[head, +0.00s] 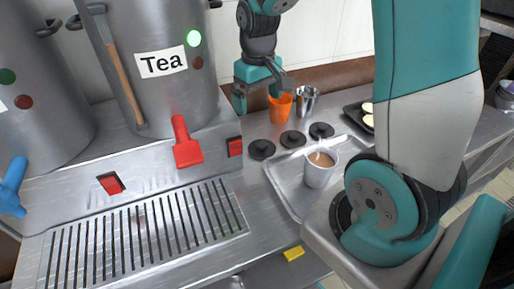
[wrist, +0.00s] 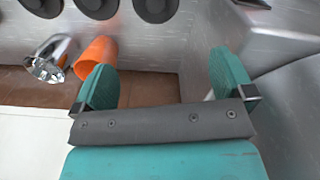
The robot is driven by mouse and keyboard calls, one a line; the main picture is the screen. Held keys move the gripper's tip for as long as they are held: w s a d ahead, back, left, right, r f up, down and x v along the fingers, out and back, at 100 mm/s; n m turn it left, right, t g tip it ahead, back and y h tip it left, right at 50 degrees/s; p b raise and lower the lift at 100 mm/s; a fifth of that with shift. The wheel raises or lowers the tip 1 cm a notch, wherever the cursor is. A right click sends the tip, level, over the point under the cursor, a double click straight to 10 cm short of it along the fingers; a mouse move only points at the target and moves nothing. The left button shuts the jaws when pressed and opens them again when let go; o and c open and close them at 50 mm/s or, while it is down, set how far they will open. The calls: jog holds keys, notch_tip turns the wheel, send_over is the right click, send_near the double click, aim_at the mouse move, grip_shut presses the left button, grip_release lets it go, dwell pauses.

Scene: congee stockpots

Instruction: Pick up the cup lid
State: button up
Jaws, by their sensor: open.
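Three round black lids with raised knobs lie on the steel counter: a left one (head: 262,149), a middle one (head: 292,139) and a right one (head: 321,130). Lids also show along the top edge of the wrist view, partly cut off (wrist: 156,8). My gripper (head: 262,93) is open and empty beside the tea pot, above the back of the counter and behind the lids. Its spread fingers also show in the wrist view (wrist: 165,65). A white cup (head: 320,170) of brown drink, without a lid, stands on a metal tray (head: 283,187).
An orange cup (head: 280,108) and a metal cup (head: 306,100) stand close to my gripper, behind the lids. The large tea pot (head: 172,95) with a red tap (head: 186,144) stands left. A dark tray (head: 357,110) holding pale food is at right.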

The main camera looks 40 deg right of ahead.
send_over(260, 143)
notch_tip(260, 143, down, 8)
jog(key=shift+f, duration=3.3)
jog(key=c, duration=0.8)
